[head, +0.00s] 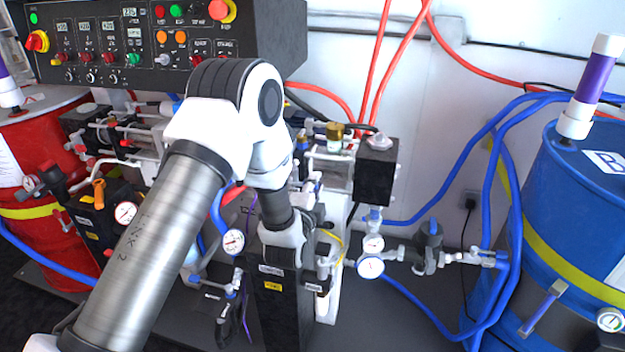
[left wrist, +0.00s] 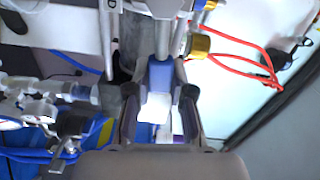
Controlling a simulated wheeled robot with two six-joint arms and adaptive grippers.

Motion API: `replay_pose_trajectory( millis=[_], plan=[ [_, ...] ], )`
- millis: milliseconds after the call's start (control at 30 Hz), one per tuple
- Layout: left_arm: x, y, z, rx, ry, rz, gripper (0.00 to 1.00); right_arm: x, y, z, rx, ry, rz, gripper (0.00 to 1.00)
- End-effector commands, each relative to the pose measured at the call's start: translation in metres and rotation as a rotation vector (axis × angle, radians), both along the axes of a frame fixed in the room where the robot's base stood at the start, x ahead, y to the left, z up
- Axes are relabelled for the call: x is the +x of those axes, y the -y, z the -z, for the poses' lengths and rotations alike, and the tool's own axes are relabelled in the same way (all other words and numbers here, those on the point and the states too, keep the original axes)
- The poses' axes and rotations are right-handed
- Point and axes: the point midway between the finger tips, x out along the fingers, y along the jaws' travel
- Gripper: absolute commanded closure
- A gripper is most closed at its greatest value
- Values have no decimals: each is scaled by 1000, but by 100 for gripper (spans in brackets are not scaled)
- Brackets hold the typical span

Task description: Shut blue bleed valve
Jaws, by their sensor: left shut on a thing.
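In the left wrist view a blue handle (left wrist: 160,74), which looks like the bleed valve's, stands between my fingers, with a white block (left wrist: 155,107) in front of it. My left gripper (left wrist: 160,95) is shut on this blue handle, one dark finger on each side. In the head view my left arm reaches over the pump unit, and my wrist hides most of the gripper and the handle. I cannot tell the valve's turn position. My right gripper is in neither view.
A black control panel (head: 150,45) stands behind at left. A red drum (head: 40,150) is at left, a blue drum (head: 570,200) at right. Brass fitting (head: 335,130), gauges (head: 371,267) and blue hoses (head: 490,190) crowd the space right of my wrist.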

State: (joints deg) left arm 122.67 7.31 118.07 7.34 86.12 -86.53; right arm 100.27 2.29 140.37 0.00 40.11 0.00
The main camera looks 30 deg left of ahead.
Motion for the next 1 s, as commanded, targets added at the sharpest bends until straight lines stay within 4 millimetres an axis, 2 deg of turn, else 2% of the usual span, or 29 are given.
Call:
replay_pose_trajectory(
  millis=[300,833,867,900,1000],
  plan=[
    [1,0,8,128,-28,0,100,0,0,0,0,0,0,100],
    [0,0,10,151,-34,-1,100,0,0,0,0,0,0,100],
    [0,0,10,151,-34,-1,68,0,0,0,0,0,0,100],
    [0,0,10,151,-34,-1,54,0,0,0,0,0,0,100],
    [0,0,10,150,-35,-1,52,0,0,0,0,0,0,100]
  ],
)
